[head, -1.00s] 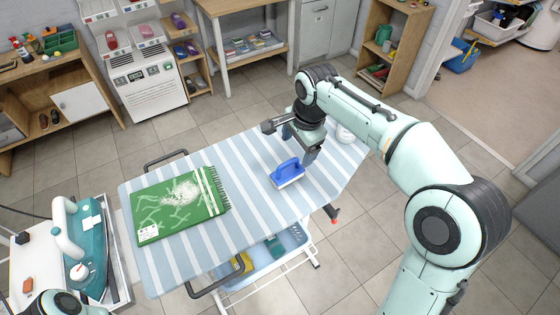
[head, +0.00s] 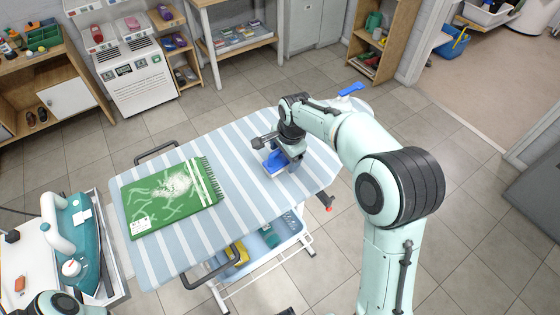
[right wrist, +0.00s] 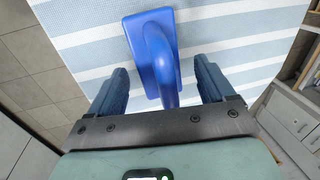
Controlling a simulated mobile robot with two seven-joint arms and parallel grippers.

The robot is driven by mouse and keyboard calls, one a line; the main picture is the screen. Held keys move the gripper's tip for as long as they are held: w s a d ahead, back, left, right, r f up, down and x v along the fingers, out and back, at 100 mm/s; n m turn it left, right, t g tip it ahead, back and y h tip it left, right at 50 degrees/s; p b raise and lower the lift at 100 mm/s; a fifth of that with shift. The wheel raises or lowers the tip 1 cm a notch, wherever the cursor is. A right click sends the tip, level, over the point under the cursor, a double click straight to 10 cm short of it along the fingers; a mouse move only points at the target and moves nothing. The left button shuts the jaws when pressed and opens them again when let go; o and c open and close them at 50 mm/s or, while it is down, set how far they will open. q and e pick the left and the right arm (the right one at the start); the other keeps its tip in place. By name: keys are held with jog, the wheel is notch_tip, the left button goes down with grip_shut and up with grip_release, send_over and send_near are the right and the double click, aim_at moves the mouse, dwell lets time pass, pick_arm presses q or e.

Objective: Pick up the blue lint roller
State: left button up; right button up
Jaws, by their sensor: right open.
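A blue piece (head: 274,166) with a flat rectangular base and an arched handle sits on the striped ironing board (head: 235,150). My open right gripper (head: 284,159) is right above it and partly hides it. In the right wrist view, the arched blue handle (right wrist: 160,60) lies between the two spread fingers, with a gap on each side. A second item, a blue handle with a white end (head: 350,91), lies at the board's far right end and looks like a lint roller. My left gripper is out of view; only part of that arm shows at bottom left.
A folded green cloth (head: 172,197) lies on the board's left half. A teal iron (head: 72,238) stands on a side unit at lower left. Bare striped cloth surrounds the arched-handle piece.

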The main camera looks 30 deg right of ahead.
grip_shut()
pick_arm(q)
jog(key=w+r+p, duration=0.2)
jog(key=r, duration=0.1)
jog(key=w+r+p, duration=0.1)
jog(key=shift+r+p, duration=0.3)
jog(key=shift+p, duration=0.05)
pick_arm(e)
notch_tip(320, 180, up, 20)
